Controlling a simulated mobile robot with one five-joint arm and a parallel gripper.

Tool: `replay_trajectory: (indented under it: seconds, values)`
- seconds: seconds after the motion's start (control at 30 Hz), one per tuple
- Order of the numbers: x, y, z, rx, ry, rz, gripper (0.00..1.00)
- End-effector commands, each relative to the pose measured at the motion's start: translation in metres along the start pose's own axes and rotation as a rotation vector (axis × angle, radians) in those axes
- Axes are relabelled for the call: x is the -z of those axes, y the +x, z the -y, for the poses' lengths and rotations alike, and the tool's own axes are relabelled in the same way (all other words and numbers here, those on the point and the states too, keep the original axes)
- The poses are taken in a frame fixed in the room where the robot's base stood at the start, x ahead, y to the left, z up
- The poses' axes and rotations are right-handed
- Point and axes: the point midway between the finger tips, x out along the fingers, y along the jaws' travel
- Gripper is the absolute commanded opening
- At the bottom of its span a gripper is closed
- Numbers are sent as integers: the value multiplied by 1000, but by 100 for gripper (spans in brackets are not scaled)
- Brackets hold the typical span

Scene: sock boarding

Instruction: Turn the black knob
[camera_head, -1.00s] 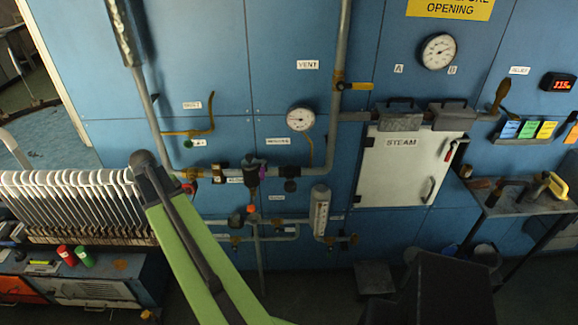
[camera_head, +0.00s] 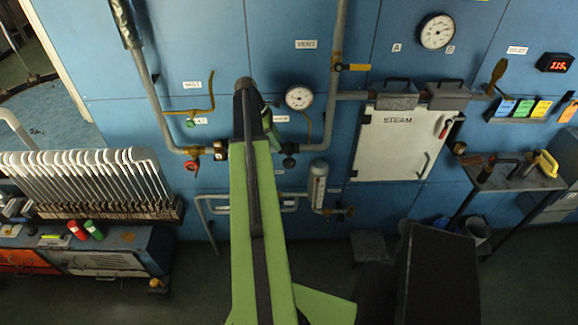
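A small black knob (camera_head: 289,162) sits on the horizontal pipe, just right of my arm and below the round gauge. Another dark fitting (camera_head: 221,150) is on the same pipe, just left of my arm. My green arm rises from the bottom middle, and my gripper (camera_head: 245,92) is at its dark upper end, left of the gauge and above the pipe in the picture. Its fingers cannot be made out. The arm covers the middle of the pipe, including the purple and black valve seen earlier. Whether the gripper touches anything cannot be told.
A round gauge (camera_head: 299,97) is right of the gripper. A red valve handle (camera_head: 192,165) and a yellow lever pipe (camera_head: 196,111) are to the left. The white STEAM door (camera_head: 398,145) is to the right. A row of white sock forms (camera_head: 85,185) stands at left.

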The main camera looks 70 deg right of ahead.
Motion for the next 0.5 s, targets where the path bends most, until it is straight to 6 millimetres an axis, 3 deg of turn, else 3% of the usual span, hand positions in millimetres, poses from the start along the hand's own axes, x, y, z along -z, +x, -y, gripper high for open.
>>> replay_trajectory:
  seconds: [0.03,0.5]
  values:
    - [4,22,0,0,1,0,40]
    - [4,120,0,-1,1,0,40]
